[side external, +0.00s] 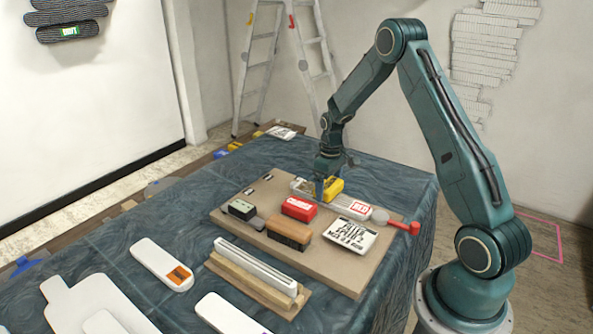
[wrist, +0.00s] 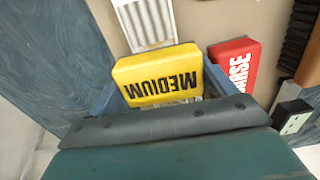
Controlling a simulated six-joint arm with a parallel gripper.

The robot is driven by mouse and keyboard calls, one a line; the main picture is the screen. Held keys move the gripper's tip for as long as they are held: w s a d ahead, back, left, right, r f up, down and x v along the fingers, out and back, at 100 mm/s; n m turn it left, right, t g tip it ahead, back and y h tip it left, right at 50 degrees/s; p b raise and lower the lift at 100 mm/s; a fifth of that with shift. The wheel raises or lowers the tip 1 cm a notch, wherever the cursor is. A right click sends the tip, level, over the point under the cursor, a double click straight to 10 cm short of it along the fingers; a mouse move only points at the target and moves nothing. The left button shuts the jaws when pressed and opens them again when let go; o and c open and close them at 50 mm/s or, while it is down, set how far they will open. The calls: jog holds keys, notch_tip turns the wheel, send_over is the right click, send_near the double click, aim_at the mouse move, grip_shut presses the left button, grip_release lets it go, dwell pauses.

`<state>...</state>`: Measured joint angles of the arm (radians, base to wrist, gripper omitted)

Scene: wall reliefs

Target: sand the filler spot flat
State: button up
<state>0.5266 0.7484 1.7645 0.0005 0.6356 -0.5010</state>
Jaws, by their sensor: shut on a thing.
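The yellow sanding block marked MEDIUM (wrist: 158,76) sits between the two blue fingers of my gripper (side external: 326,189) in the wrist view. It also shows in the side view (side external: 335,187), low over the brown board. My gripper is shut on it; I cannot tell whether the block still touches the board. The red block marked COARSE (side external: 299,208) lies beside it on the board, and it shows right of the yellow one in the wrist view (wrist: 234,62).
The board (side external: 236,227) also holds a brown brush (side external: 290,234), a small dark block (side external: 242,209), a white lettered card (side external: 350,234) and a tube with a red label (side external: 352,206). Dark wall relief (side external: 67,32) hangs far left. A ladder (side external: 262,65) stands behind the table.

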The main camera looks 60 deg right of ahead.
jog(key=shift+w+r, duration=0.1)
jog(key=shift+r, duration=3.65)
